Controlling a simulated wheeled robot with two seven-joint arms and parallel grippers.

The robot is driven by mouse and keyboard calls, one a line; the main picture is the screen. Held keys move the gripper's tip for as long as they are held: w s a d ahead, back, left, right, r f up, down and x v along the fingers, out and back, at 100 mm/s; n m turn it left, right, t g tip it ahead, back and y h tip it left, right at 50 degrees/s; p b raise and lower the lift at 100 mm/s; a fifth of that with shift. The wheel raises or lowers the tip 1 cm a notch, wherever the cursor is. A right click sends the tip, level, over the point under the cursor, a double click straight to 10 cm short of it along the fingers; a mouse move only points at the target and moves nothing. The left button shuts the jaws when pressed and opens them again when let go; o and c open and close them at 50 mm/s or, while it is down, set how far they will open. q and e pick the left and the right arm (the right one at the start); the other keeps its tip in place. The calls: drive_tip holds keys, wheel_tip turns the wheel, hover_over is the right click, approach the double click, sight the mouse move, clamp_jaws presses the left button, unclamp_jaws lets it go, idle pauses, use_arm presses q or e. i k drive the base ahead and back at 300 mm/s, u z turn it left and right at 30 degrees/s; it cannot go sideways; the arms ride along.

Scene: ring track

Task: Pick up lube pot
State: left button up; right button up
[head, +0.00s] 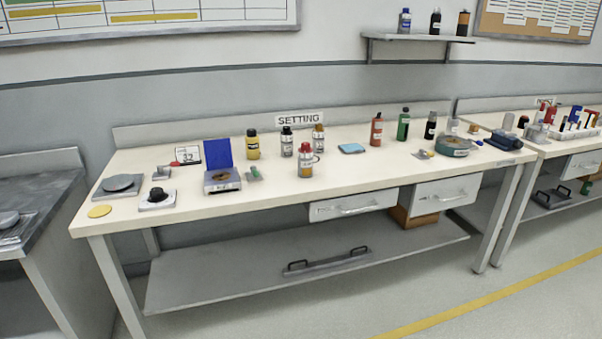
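No label reads clearly as lube pot, so I cannot tell which container it is. On the bench marked SETTING, a squat jar with a red cap (305,162) stands upright near the middle. Behind it stand a dark-capped pot (287,142) and an orange-brown-capped pot (318,139). A yellow bottle (253,145) stands to their left. A red bottle (376,130), a green bottle (403,125) and a black bottle (430,126) stand further right. Neither of my grippers is in view.
The bench (345,183) has a clear front strip. A box with a raised blue lid (222,180) and a black-knobbed block (157,198) sit left of centre. A round device (453,146) sits at the right. Drawers (353,205) and a lower shelf (220,285) lie below.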

sight(305, 161)
drive_tip(key=u, duration=0.85)
drive_tip(key=i, duration=1.25)
drive_tip(key=z, duration=0.3)
